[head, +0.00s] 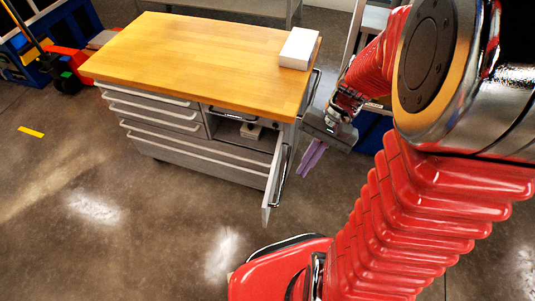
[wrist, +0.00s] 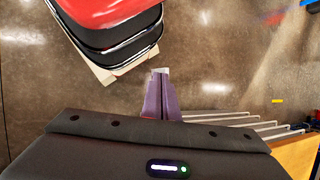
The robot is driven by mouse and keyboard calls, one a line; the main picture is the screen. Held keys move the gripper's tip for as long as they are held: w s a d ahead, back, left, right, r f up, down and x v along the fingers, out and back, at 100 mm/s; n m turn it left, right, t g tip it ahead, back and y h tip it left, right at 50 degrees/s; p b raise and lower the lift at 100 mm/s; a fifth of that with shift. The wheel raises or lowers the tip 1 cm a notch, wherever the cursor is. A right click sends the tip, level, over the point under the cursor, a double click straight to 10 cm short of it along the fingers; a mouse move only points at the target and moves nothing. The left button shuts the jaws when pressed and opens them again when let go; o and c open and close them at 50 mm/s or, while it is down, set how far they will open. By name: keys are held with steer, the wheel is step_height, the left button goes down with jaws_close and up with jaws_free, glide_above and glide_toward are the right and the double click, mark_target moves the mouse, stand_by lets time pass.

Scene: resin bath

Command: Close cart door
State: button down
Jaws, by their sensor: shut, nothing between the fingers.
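The grey cart has a wooden top (head: 205,60) and stands in the middle of the head view. Its door (head: 274,180) stands open at the right end of the front, swung outward and seen nearly edge-on. Behind it, the compartment (head: 240,135) is open and holds a small pale item. My gripper (head: 313,157), with purple fingers, hangs to the right of the door, pointing down, and appears apart from it. In the wrist view the fingers (wrist: 161,95) are together and empty. A pale patch shows at their tips, and I cannot tell what it is.
A white box (head: 298,48) lies on the cart top's right corner. Drawers with long handles (head: 160,110) fill the cart's left side; handles also show in the wrist view (wrist: 240,122). Blue and red equipment (head: 65,60) stands behind left.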

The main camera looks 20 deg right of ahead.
steer(key=s+d+f+m+t+y, duration=0.1)
steer(key=d+f+m+y, duration=0.1)
steer(key=f+m+y, duration=0.3)
steer(key=d+f+m+y, duration=0.2)
steer(key=d+f+m, duration=0.1)
steer(key=f, duration=0.5)
steer(key=m+t+y, duration=0.4)
steer(key=m+t, duration=0.5)
glide_toward(278, 204)
steer(key=d, duration=0.1)
steer(key=s+d+r, duration=0.1)
steer(key=s+d, duration=0.1)
steer(key=shift+s+d+r, duration=0.15)
steer(key=shift+s+r, duration=0.1)
steer(key=x, duration=1.3)
steer(key=shift+w+a, duration=0.25)
steer(key=shift+w, duration=0.1)
steer(key=shift+a, duration=0.1)
steer(key=shift+w+a, duration=0.1)
steer(key=shift+w, duration=0.05)
